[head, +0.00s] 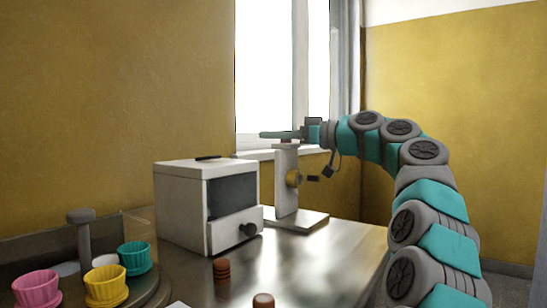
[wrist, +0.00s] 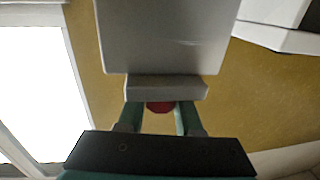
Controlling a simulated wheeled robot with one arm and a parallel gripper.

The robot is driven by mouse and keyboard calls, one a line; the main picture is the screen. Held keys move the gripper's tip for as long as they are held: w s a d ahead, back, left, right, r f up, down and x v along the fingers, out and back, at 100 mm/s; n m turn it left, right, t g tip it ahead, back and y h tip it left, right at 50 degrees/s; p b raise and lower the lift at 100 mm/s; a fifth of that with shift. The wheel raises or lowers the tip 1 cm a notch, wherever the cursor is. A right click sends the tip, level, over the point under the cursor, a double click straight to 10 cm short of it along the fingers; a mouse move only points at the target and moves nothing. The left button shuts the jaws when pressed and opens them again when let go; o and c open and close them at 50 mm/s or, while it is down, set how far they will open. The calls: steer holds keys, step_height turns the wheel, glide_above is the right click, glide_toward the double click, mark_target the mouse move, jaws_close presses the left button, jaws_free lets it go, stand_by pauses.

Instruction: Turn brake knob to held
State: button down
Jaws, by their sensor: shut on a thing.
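A pale upright stand (head: 286,170) on a flat base plate (head: 299,219) is on the table beside the white box, in the head view. A round brass-coloured knob (head: 293,178) is on its side. My gripper (head: 284,135) is at the top of the stand, well above that brass knob. In the wrist view its two teal fingers (wrist: 158,117) are shut on a small red part (wrist: 160,107), mostly hidden behind a grey block (wrist: 165,88). I cannot tell from its label or position marks whether the red part is the brake knob.
Pink (head: 37,290), yellow (head: 106,287) and teal (head: 135,258) cups are at the front left. Brown pieces (head: 222,269) lie on the table.

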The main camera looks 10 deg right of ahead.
steer(key=m+t+h, duration=0.2)
steer(key=m+h, duration=0.1)
steer(key=h, duration=0.1)
steer(key=d+m+t+h, duration=0.1)
steer(key=m+t+h, duration=0.1)
steer(key=m+h, duration=0.1)
steer(key=w+d+m+t+h, duration=0.1)
steer(key=m+t+h, duration=0.2)
steer(key=h, duration=0.3)
steer(key=shift+d+r+m+p, duration=0.1)
steer(key=shift+r+m+p, duration=0.2)
steer(key=shift+r+p, duration=0.1)
steer(key=m+h+p, duration=0.1)
steer(key=p, duration=0.1)
steer(key=m+h+p, duration=0.1)
steer(key=h+p, duration=0.1)
steer(key=shift+d, duration=0.35)
steer(key=h+p, duration=0.1)
steer(key=m+h+p, duration=0.1)
steer(key=p, duration=0.1)
steer(key=shift+d+f+m+h, duration=0.2)
steer(key=shift+m+h, duration=0.1)
steer(key=shift+h, duration=0.1)
steer(key=shift+m+h+p, duration=0.3)
steer(key=shift+p, duration=0.4)
steer(key=shift+d+f+m+g+h+p, duration=0.1)
steer(key=shift+f+m+g+h+p, duration=0.1)
steer(key=shift+m+g+h+p, duration=0.15)
